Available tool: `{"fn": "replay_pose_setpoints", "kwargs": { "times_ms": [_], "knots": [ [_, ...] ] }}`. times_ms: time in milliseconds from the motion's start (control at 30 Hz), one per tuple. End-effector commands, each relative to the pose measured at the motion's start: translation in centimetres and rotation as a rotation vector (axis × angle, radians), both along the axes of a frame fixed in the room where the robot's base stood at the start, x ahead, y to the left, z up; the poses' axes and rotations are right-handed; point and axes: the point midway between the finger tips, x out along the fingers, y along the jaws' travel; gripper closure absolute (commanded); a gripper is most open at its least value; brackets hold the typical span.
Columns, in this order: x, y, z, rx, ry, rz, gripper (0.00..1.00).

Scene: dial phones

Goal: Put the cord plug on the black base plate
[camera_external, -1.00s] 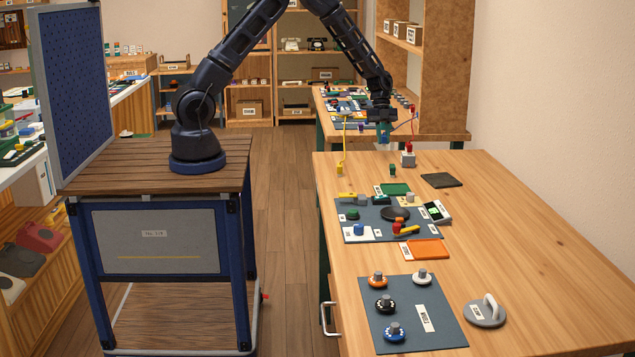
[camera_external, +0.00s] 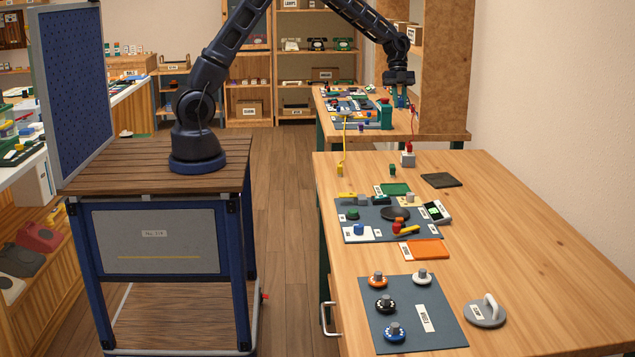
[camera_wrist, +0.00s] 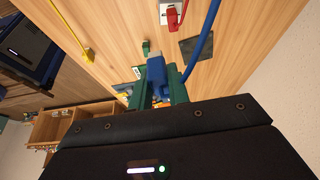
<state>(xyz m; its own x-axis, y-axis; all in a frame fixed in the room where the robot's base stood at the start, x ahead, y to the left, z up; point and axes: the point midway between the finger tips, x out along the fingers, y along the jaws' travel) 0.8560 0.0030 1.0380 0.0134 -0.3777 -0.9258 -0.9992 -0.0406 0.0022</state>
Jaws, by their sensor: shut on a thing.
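My gripper (camera_external: 401,97) is raised at the far end of the workbench and appears above its surface. In the wrist view its green fingers (camera_wrist: 158,86) are shut on a blue cord plug (camera_wrist: 155,67), and a blue cord (camera_wrist: 204,44) runs up past it. The plug is hard to make out in the external view. The black base plate (camera_external: 441,180) lies flat and bare on the far part of the bench, to the right. It also shows in the wrist view (camera_wrist: 197,47), ahead of and apart from the held plug.
A grey block with a red plug (camera_external: 408,148) stands left of the plate. A yellow plug (camera_external: 340,170) on a yellow cord is at the bench's left edge. A small green piece (camera_external: 392,169) is nearby. Phone parts lie on mats closer. The bench's right side is clear.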

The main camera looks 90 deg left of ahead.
Motion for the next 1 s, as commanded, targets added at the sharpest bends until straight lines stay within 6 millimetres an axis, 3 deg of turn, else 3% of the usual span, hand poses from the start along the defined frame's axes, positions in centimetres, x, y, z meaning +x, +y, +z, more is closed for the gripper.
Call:
{"fn": "replay_pose_setpoints", "kwargs": {
  "times_ms": [33, 200, 400, 500, 600, 767, 1000],
  "knots": [
    [1.5, -2.0, 0.0, 0.000, 0.000, -0.013, 1.00],
    [5.9, -8.1, 0.3, 0.002, 0.000, -0.030, 1.00],
    [9.5, -14.6, 0.6, 0.000, -0.002, -0.039, 1.00],
    [10.5, -16.9, 0.8, -0.003, -0.002, -0.040, 1.00],
    [11.1, -18.4, 0.8, -0.004, -0.001, -0.042, 1.00],
    [11.4, -19.2, -0.1, -0.005, 0.001, -0.040, 1.00],
    [11.4, -19.2, -5.0, -0.004, 0.003, -0.040, 1.00]
  ]
}}
